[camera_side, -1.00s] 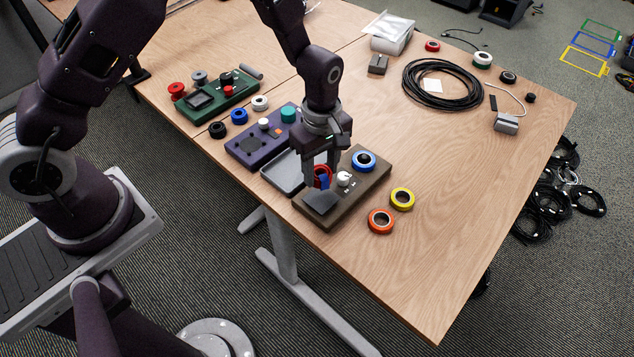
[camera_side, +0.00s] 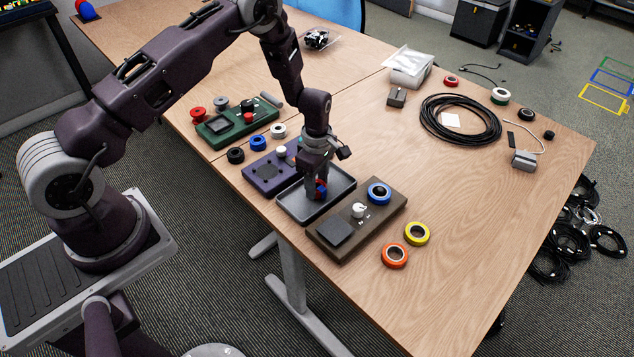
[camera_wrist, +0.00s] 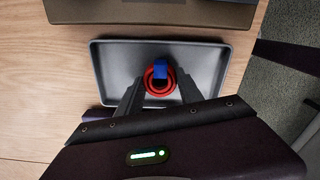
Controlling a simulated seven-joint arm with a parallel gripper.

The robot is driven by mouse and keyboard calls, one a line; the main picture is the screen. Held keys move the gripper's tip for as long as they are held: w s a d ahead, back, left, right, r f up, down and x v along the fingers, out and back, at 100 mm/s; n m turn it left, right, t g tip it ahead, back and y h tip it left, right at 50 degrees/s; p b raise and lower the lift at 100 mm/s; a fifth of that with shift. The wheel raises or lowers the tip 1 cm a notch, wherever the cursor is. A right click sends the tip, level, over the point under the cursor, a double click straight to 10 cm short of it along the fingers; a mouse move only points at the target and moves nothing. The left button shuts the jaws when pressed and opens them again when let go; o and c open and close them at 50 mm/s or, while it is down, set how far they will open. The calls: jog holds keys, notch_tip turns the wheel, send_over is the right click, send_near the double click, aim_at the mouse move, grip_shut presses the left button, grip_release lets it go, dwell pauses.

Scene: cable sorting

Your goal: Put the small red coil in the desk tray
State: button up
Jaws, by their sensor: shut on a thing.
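The small red coil (camera_wrist: 150,84) with a blue band (camera_wrist: 160,71) is between my gripper's fingers in the wrist view, over the grey desk tray (camera_wrist: 210,62). My gripper (camera_side: 318,190) is shut on the coil. In the side view the red coil (camera_side: 322,193) shows at the fingertips, above or inside the tray (camera_side: 342,187). I cannot tell whether the coil touches the tray floor. No other thing shows in the tray.
A brown panel (camera_side: 375,227) with a blue ring (camera_side: 380,193) stands right of the tray; a purple panel (camera_side: 262,178) is on its left. Orange (camera_side: 395,256) and yellow (camera_side: 417,233) rings lie near the brown panel. A black cable coil (camera_side: 461,136) lies farther back.

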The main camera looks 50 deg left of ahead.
jog(key=shift+f, duration=0.1)
jog(key=o, duration=1.3)
jog(key=shift+c, duration=0.2)
notch_tip(320, 180, up, 12)
notch_tip(320, 180, up, 12)
jog(key=f+m+t, duration=0.1)
jog(key=m, duration=0.3)
send_over(317, 185)
jog(key=s+d, duration=0.2)
jog(key=s, duration=0.1)
jog(key=s+d+r+m+t+h, duration=0.1)
jog(key=s+d+r+m+t, duration=0.1)
jog(key=s+r+m, duration=0.7)
jog(key=s+r+m+t, duration=0.1)
jog(key=s+r+m, duration=0.1)
jog(key=s, duration=0.3)
jog(key=s+r+m, duration=0.2)
jog(key=s+m, duration=0.1)
jog(key=s, duration=0.3)
jog(key=s+r+m+t+y, duration=0.1)
jog(key=s+r+m, duration=0.1)
jog(key=s, duration=0.4)
jog(key=shift+d+r+m+t, duration=0.3)
jog(key=shift+m, duration=0.2)
